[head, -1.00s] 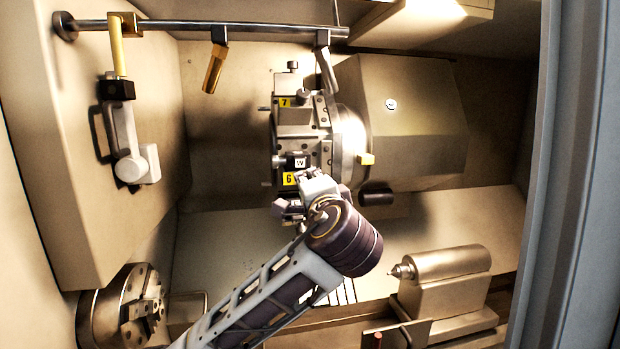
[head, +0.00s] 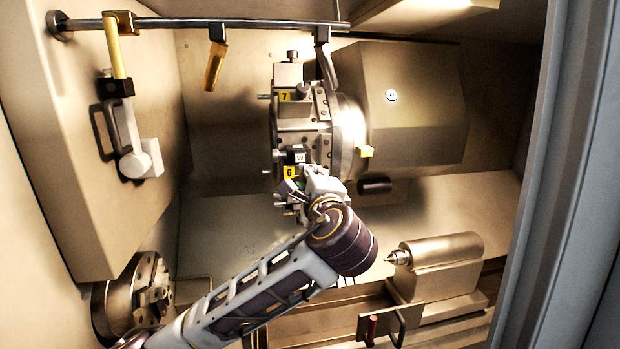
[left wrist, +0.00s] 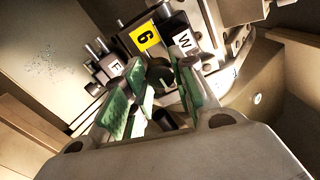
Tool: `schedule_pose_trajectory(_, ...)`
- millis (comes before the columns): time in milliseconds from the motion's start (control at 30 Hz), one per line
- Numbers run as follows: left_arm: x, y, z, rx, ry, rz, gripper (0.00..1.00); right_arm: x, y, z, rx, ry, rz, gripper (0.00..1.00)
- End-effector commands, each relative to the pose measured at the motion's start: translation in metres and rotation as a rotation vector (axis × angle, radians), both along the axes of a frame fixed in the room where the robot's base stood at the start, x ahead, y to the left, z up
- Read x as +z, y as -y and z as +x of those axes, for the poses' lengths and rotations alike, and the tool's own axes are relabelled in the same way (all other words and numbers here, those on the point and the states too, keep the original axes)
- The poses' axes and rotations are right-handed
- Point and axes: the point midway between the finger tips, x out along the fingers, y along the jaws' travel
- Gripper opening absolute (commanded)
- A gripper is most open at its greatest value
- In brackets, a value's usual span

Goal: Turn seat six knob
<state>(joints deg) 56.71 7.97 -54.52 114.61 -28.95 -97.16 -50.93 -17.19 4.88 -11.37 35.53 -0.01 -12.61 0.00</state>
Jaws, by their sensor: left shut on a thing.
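The turret (head: 318,130) stands at the middle of the head view, with a yellow 6 label (head: 290,172) low on its left face. My left gripper (head: 296,195) is at this seat, just below the label. In the left wrist view the 6 label (left wrist: 145,37) sits between a block marked W (left wrist: 183,42) and a block marked F (left wrist: 113,67). A dark round knob (left wrist: 159,75) shows between the green finger pads of my left gripper (left wrist: 155,95), which is shut on it. The pads hide part of the knob. My right gripper is not in view.
A yellow 7 label (head: 286,97) marks the seat above. A rail (head: 250,25) with hanging tools runs across the top. The chuck (head: 140,295) is lower left and the tailstock (head: 440,265) lower right. A grey door edge (head: 560,180) bounds the right.

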Motion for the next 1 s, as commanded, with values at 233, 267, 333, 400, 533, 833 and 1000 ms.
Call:
schedule_pose_trajectory(233,-0.001,0.000,0.000,0.001,-0.001,0.000,0.03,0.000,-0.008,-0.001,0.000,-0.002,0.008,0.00)
schedule_pose_trajectory(267,-0.001,0.000,0.000,0.001,-0.001,0.000,0.03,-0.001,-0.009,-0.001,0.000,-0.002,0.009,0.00)
schedule_pose_trajectory(333,-0.001,0.000,0.000,0.001,-0.001,-0.001,0.36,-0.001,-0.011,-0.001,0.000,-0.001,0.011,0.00)
schedule_pose_trajectory(400,0.000,0.000,0.000,0.001,0.000,-0.001,0.45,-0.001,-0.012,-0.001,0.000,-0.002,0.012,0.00)
schedule_pose_trajectory(533,0.000,0.000,0.000,0.001,0.000,-0.001,0.49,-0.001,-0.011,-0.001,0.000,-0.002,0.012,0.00)
schedule_pose_trajectory(833,0.000,0.000,-0.001,0.000,0.001,-0.002,0.49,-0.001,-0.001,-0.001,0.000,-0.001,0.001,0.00)
schedule_pose_trajectory(1000,0.000,0.002,-0.009,-0.001,0.002,-0.002,0.49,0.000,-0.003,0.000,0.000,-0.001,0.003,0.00)
